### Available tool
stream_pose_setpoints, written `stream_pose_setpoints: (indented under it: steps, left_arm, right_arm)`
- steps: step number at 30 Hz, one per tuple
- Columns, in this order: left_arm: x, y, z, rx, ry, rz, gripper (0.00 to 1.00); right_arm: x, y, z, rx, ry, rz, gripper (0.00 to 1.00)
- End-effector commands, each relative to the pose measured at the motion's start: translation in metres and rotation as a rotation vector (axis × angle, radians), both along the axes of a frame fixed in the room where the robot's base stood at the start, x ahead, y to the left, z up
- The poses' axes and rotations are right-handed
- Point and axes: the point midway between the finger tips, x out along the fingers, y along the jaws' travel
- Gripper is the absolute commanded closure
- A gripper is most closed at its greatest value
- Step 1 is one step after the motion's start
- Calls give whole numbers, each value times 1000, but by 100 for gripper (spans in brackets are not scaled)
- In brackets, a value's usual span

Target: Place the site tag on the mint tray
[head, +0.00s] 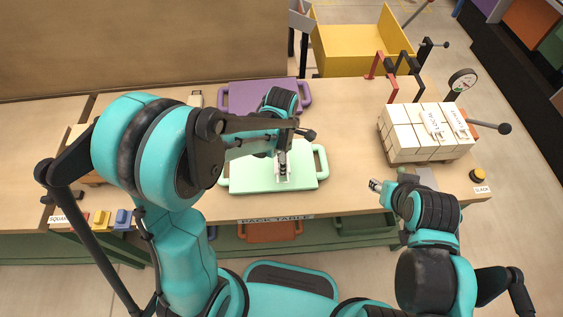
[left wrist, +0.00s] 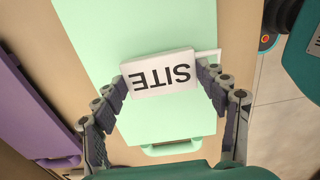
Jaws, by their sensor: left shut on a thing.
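The mint tray (head: 245,177) lies on the table in front of the purple tray, and its pale green surface fills the middle of the left wrist view (left wrist: 165,128). My left gripper (head: 283,168) is over the mint tray. In the left wrist view its fingers (left wrist: 167,76) are shut on the two ends of the white site tag (left wrist: 163,72), which reads SITE. I cannot tell whether the tag touches the tray. My right gripper (head: 376,186) is near the table's front edge, right of the tray; its jaw opening is too small to read.
The purple tray (head: 235,97) lies behind. A stack of white bricks (head: 412,148) with tags on top stands at the right. Red and black clamps (head: 390,68) and a yellow bin (head: 350,45) are at the back. Small coloured blocks (head: 102,219) lie front left.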

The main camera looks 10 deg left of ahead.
Motion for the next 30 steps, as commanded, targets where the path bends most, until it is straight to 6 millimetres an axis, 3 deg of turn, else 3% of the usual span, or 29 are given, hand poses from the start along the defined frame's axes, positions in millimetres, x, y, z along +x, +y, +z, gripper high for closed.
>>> stream_pose_setpoints:
  steps: [3,14,15,17,30]
  left_arm:
    - [0,0,-20,0,0,0,57]
    - [0,0,-23,0,0,0,57]
    - [0,0,-23,0,0,0,25]
    - [0,0,-22,0,0,0,9]
    - [0,0,-16,0,0,0,7]
  right_arm:
    - [0,0,-10,0,0,0,59]
    - [0,0,-12,0,0,0,59]
    - [0,0,-12,0,0,0,59]
    - [0,0,-11,0,0,0,59]
    - [0,0,-6,0,0,0,59]
